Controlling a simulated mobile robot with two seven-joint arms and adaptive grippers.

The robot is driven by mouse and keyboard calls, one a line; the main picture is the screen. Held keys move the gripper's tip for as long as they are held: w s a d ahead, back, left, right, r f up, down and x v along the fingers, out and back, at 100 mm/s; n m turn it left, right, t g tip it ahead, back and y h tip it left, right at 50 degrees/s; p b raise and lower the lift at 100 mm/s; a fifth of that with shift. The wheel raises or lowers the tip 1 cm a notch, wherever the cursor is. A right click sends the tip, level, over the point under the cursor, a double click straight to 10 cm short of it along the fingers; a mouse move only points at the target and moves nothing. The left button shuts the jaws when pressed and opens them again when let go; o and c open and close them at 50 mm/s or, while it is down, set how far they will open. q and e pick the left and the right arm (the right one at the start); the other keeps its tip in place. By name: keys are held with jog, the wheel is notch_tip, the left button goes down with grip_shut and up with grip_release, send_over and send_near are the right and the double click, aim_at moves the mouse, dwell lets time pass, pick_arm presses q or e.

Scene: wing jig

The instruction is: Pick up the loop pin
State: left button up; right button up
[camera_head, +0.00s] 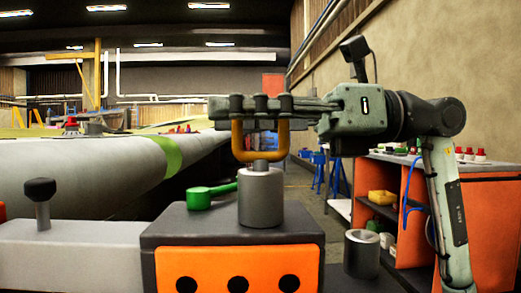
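The loop pin (238,143) has a yellow U-shaped handle and a short grey shank. It stands upright, with its shank in the top of a grey metal cylinder (261,198) on the dark block with the orange front. My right gripper (240,108) comes in from the right with its fingers level, at the top of the yellow loop. The fingers cover the loop's upper part, and I cannot tell whether they are shut on it. My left gripper is not in view.
A green-handled tool (200,197) lies left of the cylinder. A black knob (40,189) stands on the grey beam at left. A second grey cylinder (362,254) sits lower right. The large wing panel (80,170) is behind. An orange shelf (492,215) stands at right.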

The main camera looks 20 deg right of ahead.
jog(key=shift+c, duration=0.6)
grip_shut()
jog(key=shift+r, duration=0.25)
notch_tip(320, 180, up, 9)
jog(key=shift+r+p, duration=0.15)
jog(key=shift+p, duration=1)
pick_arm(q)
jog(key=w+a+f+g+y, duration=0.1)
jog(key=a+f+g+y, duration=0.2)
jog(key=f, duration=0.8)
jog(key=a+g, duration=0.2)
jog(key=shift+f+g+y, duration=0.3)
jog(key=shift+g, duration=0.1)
pick_arm(e)
jog(key=shift+r, duration=0.15)
